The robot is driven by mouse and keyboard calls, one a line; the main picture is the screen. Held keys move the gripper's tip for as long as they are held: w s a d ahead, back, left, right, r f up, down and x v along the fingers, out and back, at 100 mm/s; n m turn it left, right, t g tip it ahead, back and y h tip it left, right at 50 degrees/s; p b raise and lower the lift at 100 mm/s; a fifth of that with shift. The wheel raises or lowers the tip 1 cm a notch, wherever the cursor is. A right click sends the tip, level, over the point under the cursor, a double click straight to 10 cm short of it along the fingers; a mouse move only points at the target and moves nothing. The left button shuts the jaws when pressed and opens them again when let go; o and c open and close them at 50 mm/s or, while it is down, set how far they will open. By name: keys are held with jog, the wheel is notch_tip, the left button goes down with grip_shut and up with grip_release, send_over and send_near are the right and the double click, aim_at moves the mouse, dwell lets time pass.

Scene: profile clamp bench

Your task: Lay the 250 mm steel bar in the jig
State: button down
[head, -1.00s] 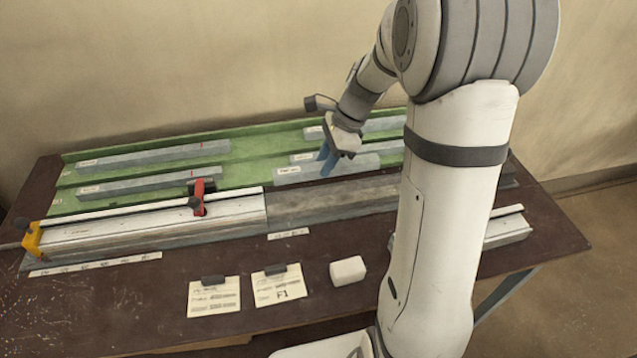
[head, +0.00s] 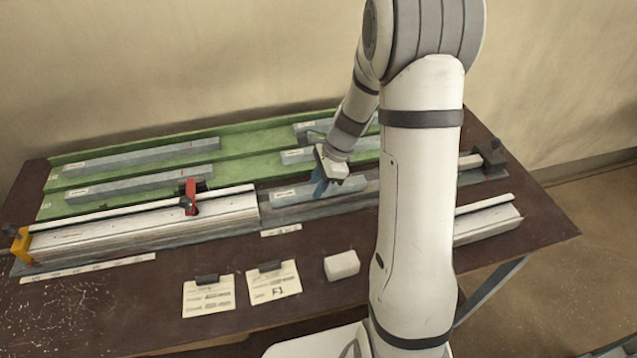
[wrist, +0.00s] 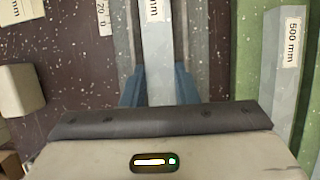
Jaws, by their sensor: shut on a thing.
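The grey steel bar (head: 292,194) has a white label at its left end. In the wrist view the bar (wrist: 157,50) runs between my blue fingers; its label is cut off, showing only "mm". My gripper (head: 322,188) is shut on it; the fingertips also show in the wrist view (wrist: 160,90). The bar is over the dark grey channel of the jig (head: 268,222), roughly parallel to it, with jig surface on both sides in the wrist view (wrist: 197,60). I cannot tell whether it touches the channel floor.
A green rack (head: 235,150) behind holds several grey bars, one labelled 500 mm (wrist: 290,50). A white block (head: 342,265) and cards (head: 208,297) lie in front.

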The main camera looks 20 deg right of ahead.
jog(key=shift+f, duration=0.25)
jog(key=shift+s+f+b, duration=0.2)
jog(key=shift+f+b, duration=0.15)
jog(key=shift+b, duration=0.1)
jog(key=c, duration=1.2)
grip_release()
jog(key=shift+s, duration=0.1)
jog(key=shift+r+p, duration=0.25)
jog(key=shift+p, duration=0.05)
jog(key=shift+o, duration=0.4)
jog(key=v, duration=1.2)
jog(key=shift+w, duration=0.25)
jog(key=s+a+r+n+t+h, duration=0.1)
jog(key=s+a+r+n+h, duration=0.1)
jog(key=s+n, duration=0.7)
jog(key=s+a+r+n+t+h, duration=0.1)
jog(key=s+a+r+n+h, duration=0.1)
jog(key=s+r+n, duration=0.3)
jog(key=shift+s+r+n+t, duration=0.2)
jog(key=shift+s+n+t, duration=0.2)
jog(key=shift+s+n, duration=2.05)
